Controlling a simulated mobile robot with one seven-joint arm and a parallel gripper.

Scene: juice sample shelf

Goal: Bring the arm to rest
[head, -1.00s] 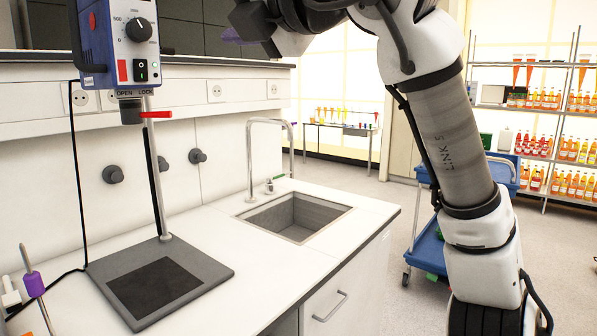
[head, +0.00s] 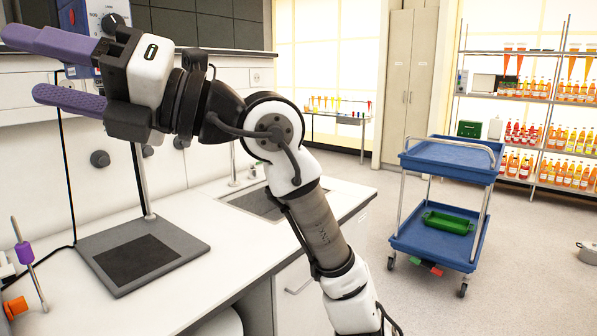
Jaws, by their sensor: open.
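My gripper (head: 60,72) is in the upper left of the head view, with two purple fingers spread apart and nothing between them. It is raised above the white counter and points left. My arm bends at an elbow joint and comes up from the bottom of the view. The gripper hides much of the blue overhead stirrer (head: 106,14) behind it. The arm partly covers the sink (head: 258,203).
The stirrer's grey base plate (head: 143,250) stands on the white counter (head: 215,262). A blue two-tier cart (head: 450,160) holds a green tray (head: 447,222) on its lower shelf. Shelves with juice bottles (head: 565,172) stand at the right. The floor around the cart is open.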

